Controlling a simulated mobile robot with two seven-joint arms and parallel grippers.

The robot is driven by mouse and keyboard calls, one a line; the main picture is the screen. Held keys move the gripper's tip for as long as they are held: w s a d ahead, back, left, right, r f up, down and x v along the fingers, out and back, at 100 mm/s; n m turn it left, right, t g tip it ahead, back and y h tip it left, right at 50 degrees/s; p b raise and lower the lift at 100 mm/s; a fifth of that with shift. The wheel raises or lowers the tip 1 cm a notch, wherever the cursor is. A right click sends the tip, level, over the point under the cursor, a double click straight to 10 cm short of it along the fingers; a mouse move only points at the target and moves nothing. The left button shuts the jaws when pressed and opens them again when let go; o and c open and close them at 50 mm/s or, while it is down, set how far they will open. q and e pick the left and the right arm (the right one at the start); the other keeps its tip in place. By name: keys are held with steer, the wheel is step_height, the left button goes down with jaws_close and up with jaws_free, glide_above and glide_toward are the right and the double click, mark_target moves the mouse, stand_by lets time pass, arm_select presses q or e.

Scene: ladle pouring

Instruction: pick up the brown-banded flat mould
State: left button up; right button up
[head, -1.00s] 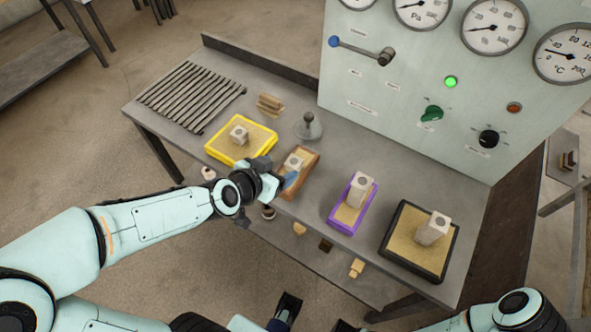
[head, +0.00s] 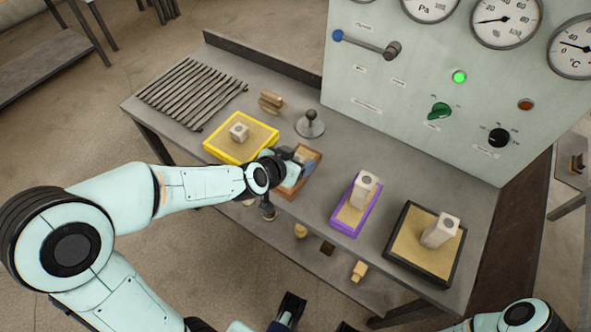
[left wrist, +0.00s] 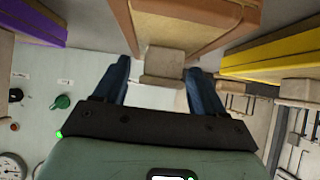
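The brown-banded flat mould (head: 289,189) lies on the table between the yellow-banded and purple-banded moulds, partly hidden in the head view by my left gripper (head: 298,157). In the left wrist view, the mould (left wrist: 207,46) fills the top middle. Its pale block (left wrist: 164,66) shows between the two dark blue fingers of my left gripper (left wrist: 161,75), with a gap on each side. The left gripper is open and at the mould's block. Dark parts at the bottom edge of the head view may belong to my right gripper; its fingers are not clear.
The yellow-banded mould (head: 216,146) is close on the left. The purple-banded mould (head: 334,222) and black-banded mould (head: 392,253) stand to the right. A grey handled tool (head: 310,124) and a wooden piece (head: 271,102) are behind. A gauge panel (head: 385,90) rises at the back right.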

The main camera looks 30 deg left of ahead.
arm_select(q)
steer(key=c, duration=1)
steer(key=shift+c, duration=0.5)
steer(key=shift+r, duration=0.15)
